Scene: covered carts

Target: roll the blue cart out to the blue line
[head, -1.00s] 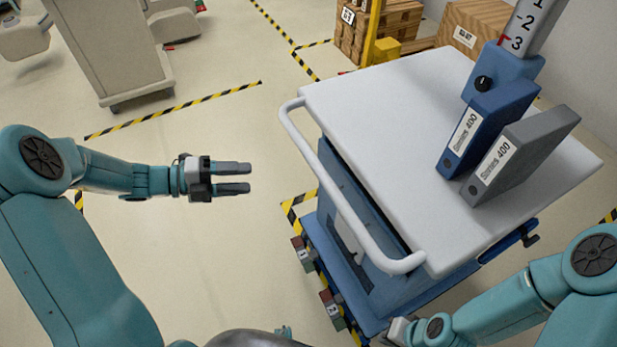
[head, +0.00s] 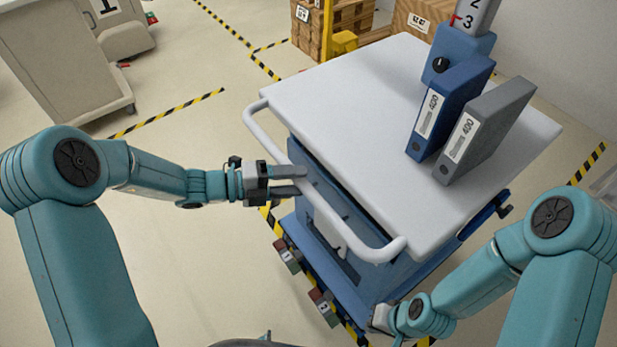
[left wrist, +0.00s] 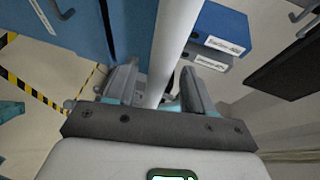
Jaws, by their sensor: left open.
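The blue cart (head: 370,285) stands at the right of the head view, with a white top (head: 390,110) and a white push handle (head: 335,228) along its left side. My left gripper (head: 302,180) is at this handle, and its fingers are open. In the left wrist view the handle bar (left wrist: 168,50) runs between the two spread fingers of my left gripper (left wrist: 160,88). My right gripper (head: 380,318) is low by the cart's near corner, mostly hidden behind its own arm. I cannot tell whether it is open. No blue line shows.
A blue binder (head: 447,108) and a grey binder (head: 485,130) stand on the cart top beside a blue post. A beige cart (head: 65,60) stands far left. Wooden crates (head: 335,25) are behind.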

